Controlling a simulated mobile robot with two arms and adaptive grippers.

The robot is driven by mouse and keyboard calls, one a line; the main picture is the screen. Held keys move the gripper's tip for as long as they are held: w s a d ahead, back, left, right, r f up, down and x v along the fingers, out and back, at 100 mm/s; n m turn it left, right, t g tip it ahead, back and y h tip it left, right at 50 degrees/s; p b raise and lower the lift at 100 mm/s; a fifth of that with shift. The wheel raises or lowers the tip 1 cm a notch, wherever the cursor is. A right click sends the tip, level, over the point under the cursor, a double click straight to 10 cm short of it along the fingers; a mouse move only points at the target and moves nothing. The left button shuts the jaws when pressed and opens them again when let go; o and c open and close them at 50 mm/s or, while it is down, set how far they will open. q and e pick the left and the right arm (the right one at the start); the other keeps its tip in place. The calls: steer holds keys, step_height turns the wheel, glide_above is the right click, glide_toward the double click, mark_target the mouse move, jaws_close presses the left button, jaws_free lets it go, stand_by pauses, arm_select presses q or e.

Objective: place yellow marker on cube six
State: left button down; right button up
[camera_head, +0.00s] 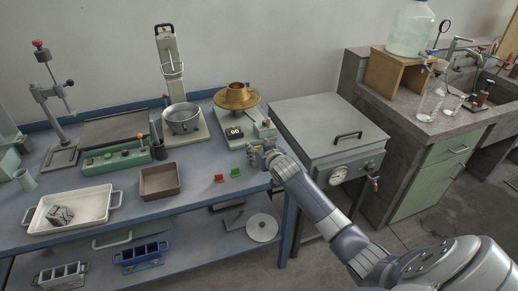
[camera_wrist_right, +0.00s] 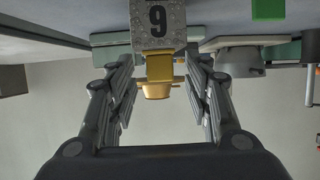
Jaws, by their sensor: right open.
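In the right wrist view, which is upside down, a grey cube face with a dark number (camera_wrist_right: 157,20) reads as six when turned upright. A yellow piece (camera_wrist_right: 157,72), which looks like the yellow marker, shows against the cube's upper edge. It lies between my right gripper's fingers (camera_wrist_right: 160,88). The fingers are spread, with a gap on both sides of it. I cannot tell for certain that it rests on the cube. In the head view my right gripper (camera_head: 262,157) is at the bench's right end and hides the cube and marker. My left gripper is out of view.
Red (camera_head: 219,178) and green (camera_head: 235,172) markers stand left of my right gripper. A brass pan (camera_head: 237,101) and a silver bowl (camera_head: 183,126) stand behind.

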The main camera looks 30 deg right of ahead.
steer(key=shift+r, duration=0.25)
steer(key=shift+s, duration=0.3)
steer(key=v, duration=1.1)
steer(key=shift+s, duration=0.2)
steer(key=shift+a, duration=0.15)
